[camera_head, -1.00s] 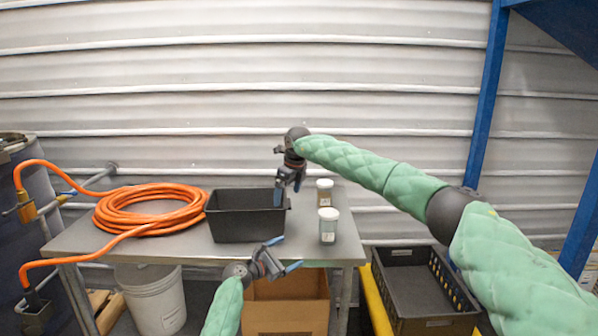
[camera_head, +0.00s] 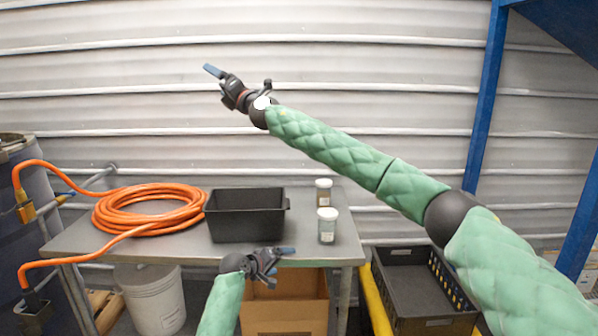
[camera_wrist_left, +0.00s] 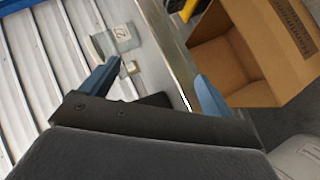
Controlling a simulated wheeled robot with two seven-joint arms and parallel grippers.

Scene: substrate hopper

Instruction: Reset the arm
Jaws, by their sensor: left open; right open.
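My left gripper (camera_head: 278,264) is open at the table's front edge, below the black bin in the head view. Its two blue fingers are spread with nothing between them in the left wrist view (camera_wrist_left: 157,75). My right gripper (camera_head: 213,78) is raised high in front of the wall, above and apart from the bin. It is open and I see nothing held. The black bin (camera_head: 246,226) stands on the grey table (camera_head: 185,245); I cannot make out any contents. Two lidded jars stand right of it, a brown-filled one (camera_head: 323,197) and a pale one (camera_head: 327,231).
An orange hose (camera_head: 150,222) lies coiled on the table's left. A cardboard box (camera_head: 285,318) and a white bucket (camera_head: 150,305) are below the table. A black crate (camera_head: 410,305) stands at lower right, near a blue post (camera_head: 487,95). Space above the table is largely free.

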